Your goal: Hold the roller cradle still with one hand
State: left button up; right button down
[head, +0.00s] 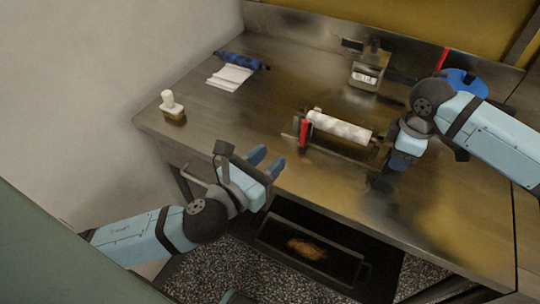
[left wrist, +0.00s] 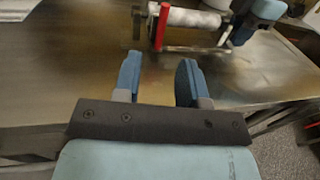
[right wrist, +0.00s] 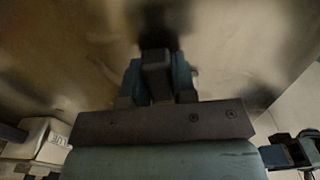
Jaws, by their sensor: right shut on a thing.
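The roller cradle (head: 304,132) stands near the front of the steel table, with a red end piece at its left and a white roller (head: 340,126) lying across it. The red end (left wrist: 160,27) and the roller (left wrist: 192,18) also show in the left wrist view. My right gripper (head: 398,158) is at the cradle's right end, shut on a dark part that appears to belong to the cradle. In the right wrist view that dark part (right wrist: 155,75) sits between the fingers; its far end is blurred. My left gripper (head: 267,160) is open and empty at the table's front edge, apart from the cradle.
A white cloth (head: 231,77) lies by a blue roll (head: 238,60) at the back left. A white-knobbed object (head: 171,104) stands at the left corner. A metal box (head: 368,73) and a blue round thing (head: 462,82) are behind. An open tray (head: 347,270) is below the table.

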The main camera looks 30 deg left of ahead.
aim_at(302, 129)
pick_arm(q)
jog(key=shift+w+d, duration=0.1)
jog(key=shift+d, duration=0.15)
jog(key=w, duration=0.4)
jog(key=w+d, duration=0.1)
jog(key=w, duration=0.2)
jog(key=w+d, duration=0.1)
jog(key=w, duration=0.3)
jog(key=shift+w+d, duration=0.15)
jog(key=shift+w, duration=0.2)
grip_shut()
